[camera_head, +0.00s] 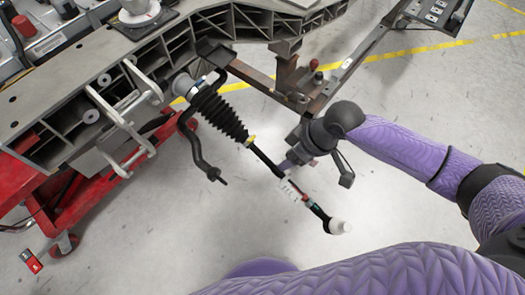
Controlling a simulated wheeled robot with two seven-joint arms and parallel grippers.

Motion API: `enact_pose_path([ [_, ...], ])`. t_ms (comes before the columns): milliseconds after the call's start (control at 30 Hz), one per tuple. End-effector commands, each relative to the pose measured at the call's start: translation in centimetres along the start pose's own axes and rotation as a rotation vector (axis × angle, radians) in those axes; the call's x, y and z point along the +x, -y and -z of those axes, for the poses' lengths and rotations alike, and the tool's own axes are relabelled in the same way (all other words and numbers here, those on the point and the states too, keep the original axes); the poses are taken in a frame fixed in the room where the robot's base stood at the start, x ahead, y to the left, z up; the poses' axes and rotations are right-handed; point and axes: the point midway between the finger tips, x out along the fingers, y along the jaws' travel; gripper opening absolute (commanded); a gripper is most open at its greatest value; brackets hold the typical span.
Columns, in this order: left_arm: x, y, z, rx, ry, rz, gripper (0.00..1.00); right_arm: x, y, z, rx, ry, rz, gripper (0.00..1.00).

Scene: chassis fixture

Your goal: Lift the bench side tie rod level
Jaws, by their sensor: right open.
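The tie rod (262,157) runs from the black ribbed bellows (217,110) down and right to a white-tipped end (340,226). It slants in the picture; whether it is level is hard to judge. A pale label (289,190) sits on its outer part. My right gripper (286,167) is at the rod's middle, coming from the upper right, with its jaws open. The wrist partly hides the fingers, so I cannot tell whether they touch the rod. My left gripper is not in view.
The grey chassis frame (75,75) spans the upper left, above a red wheeled stand (85,190). A black curved bar (193,145) hangs beside the bellows. A brown metal bracket (258,78) is above the rod.

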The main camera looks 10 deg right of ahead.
Motion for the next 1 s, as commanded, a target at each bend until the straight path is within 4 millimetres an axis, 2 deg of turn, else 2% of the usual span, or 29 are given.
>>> enact_pose_path([
  [300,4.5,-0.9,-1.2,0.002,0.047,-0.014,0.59,7.5,0.0,-0.4,0.001,0.004,0.006,0.6],
  [400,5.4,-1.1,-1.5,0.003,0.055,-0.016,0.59,9.1,-0.1,-0.3,0.001,0.002,0.003,0.6],
  [533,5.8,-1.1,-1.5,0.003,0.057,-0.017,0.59,9.9,0.0,-0.1,0.001,0.002,0.001,0.6],
  [767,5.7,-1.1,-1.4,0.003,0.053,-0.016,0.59,9.8,0.0,0.0,0.0,0.0,-0.001,0.6],
  [867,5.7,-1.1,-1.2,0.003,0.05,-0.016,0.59,9.8,0.0,0.0,0.0,0.0,-0.001,0.43],
  [1000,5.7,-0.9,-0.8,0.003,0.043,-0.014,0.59,9.8,0.0,0.0,0.0,0.0,0.0,0.13],
])
